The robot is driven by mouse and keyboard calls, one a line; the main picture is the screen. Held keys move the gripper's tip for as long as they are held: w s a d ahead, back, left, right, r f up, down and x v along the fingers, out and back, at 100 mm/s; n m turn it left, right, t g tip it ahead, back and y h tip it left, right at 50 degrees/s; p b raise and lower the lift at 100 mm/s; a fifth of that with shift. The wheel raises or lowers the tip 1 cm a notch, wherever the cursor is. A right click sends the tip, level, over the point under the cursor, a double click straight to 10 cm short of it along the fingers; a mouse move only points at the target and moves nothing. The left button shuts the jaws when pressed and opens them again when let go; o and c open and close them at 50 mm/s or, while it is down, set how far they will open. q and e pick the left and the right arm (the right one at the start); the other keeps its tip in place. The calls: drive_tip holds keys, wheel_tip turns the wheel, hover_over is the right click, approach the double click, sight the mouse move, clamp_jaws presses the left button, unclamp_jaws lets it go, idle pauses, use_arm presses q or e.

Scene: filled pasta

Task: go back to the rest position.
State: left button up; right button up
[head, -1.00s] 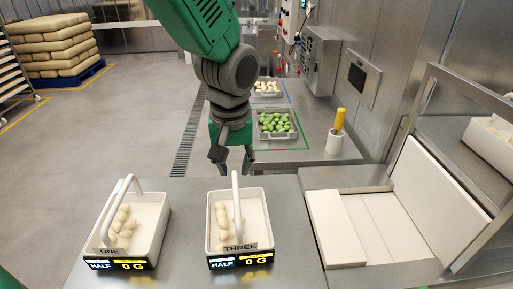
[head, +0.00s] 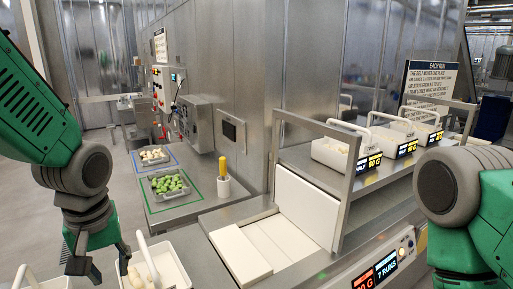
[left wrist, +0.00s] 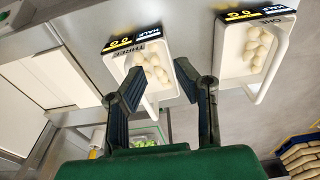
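My left gripper (head: 104,268) hangs at the lower left of the head view, fingers pointing down. The left wrist view (left wrist: 160,82) shows its two dark fingers spread with nothing between them. The handled white tray marked THREE (left wrist: 123,67), holding pale pasta pieces, lies beyond the fingers and partly behind them. It also shows just right of the gripper in the head view (head: 172,262), cut by the bottom edge. The white tray marked ONE (left wrist: 225,70) is beside it, with pale pieces. My right arm shows at the right of the head view; its gripper is out of frame.
A grey tray of green pieces (head: 168,196) and a tray of pale pieces (head: 153,165) stand on the back counter, near a white cup with a yellow handle (head: 223,187). White flaps (head: 308,213) and a metal frame (head: 347,200) stand centre-right. Several handled trays sit behind.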

use_arm(q)
drive_tip(key=s+a+f+m, duration=0.15)
drive_tip(key=s+f, duration=0.35)
drive_tip(key=f, duration=0.5)
drive_tip(key=s+f+m, duration=0.2)
drive_tip(key=s+f, duration=0.2)
drive_tip(key=f, duration=0.5)
drive_tip(key=s+a+f+m+g, duration=0.1)
drive_tip(key=s+f, duration=0.5)
drive_tip(key=s, duration=0.2)
drive_tip(key=s+a+f+m, duration=0.1)
drive_tip(key=s+f+m, duration=0.1)
drive_tip(key=s+f, duration=0.5)
wheel_tip(320, 180, down, 9)
drive_tip(key=w+d+b, duration=0.1)
drive_tip(key=b, duration=1)
drive_tip(key=shift+w+f+t+h, duration=0.15)
drive_tip(key=shift+w+t+h, duration=0.15)
drive_tip(key=shift+w, duration=0.05)
use_arm(e)
wheel_tip(320, 180, down, 11)
drive_tip(key=shift+s+f, duration=0.15)
drive_tip(key=shift+s, duration=0.15)
use_arm(q)
drive_tip(key=shift+d+m, duration=0.25)
use_arm(e)
drive_tip(key=shift+d+f, duration=0.1)
drive_tip(key=shift+d, duration=0.1)
